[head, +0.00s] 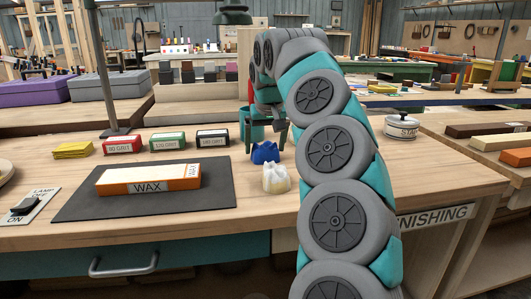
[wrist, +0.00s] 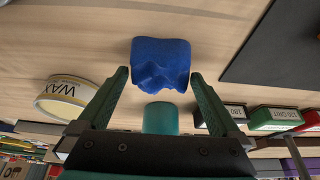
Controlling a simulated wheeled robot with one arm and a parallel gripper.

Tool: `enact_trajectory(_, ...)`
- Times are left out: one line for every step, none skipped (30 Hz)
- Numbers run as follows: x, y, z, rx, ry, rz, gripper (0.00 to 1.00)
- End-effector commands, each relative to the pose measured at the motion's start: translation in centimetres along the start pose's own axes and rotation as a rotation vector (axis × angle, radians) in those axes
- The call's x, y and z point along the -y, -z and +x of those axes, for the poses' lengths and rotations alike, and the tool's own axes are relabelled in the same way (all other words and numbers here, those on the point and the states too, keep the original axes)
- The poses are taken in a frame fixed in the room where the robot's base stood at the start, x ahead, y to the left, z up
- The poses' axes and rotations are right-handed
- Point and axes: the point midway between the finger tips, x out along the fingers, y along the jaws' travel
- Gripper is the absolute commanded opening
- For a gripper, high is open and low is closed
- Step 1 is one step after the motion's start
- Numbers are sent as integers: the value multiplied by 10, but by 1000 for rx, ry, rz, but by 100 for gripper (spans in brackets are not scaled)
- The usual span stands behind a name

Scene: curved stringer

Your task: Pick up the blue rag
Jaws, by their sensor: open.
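My gripper (head: 266,146) is open and reaches down at the blue rag from behind. In the wrist view the blue rag (wrist: 161,62) lies ahead of and between the tips of my open gripper (wrist: 160,75), with a finger on either side. Nothing is held. I cannot tell whether the fingers touch the rag or the bench.
Red (head: 126,144), green (head: 167,141) and black (head: 213,138) grit boxes stand left of the rag. A wax box (head: 148,178) lies on a dark mat (head: 215,190). A teal cylinder (wrist: 160,118) stands close behind the rag. A wax tin (wrist: 66,98) is nearby.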

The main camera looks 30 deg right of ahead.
Motion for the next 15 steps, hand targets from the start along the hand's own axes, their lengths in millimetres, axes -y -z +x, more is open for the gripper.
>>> enact_trajectory(0,0,0,0,0,0,100)
enact_trajectory(0,0,0,0,0,0,100)
enact_trajectory(0,0,0,0,0,0,96)
enact_trajectory(0,0,0,0,0,0,92)
enact_trajectory(0,0,0,0,0,0,89)
enact_trajectory(0,0,0,0,0,0,84)
enact_trajectory(0,0,0,0,0,0,81)
enact_trajectory(0,0,0,0,0,0,78)
enact_trajectory(0,0,0,0,0,0,73)
enact_trajectory(0,0,0,0,0,1,70)
enact_trajectory(0,0,0,0,0,1,66)
enact_trajectory(0,0,0,0,0,1,62)
enact_trajectory(0,0,0,1,0,0,58)
enact_trajectory(0,0,0,1,0,0,55)
enact_trajectory(0,0,0,0,0,1,50)
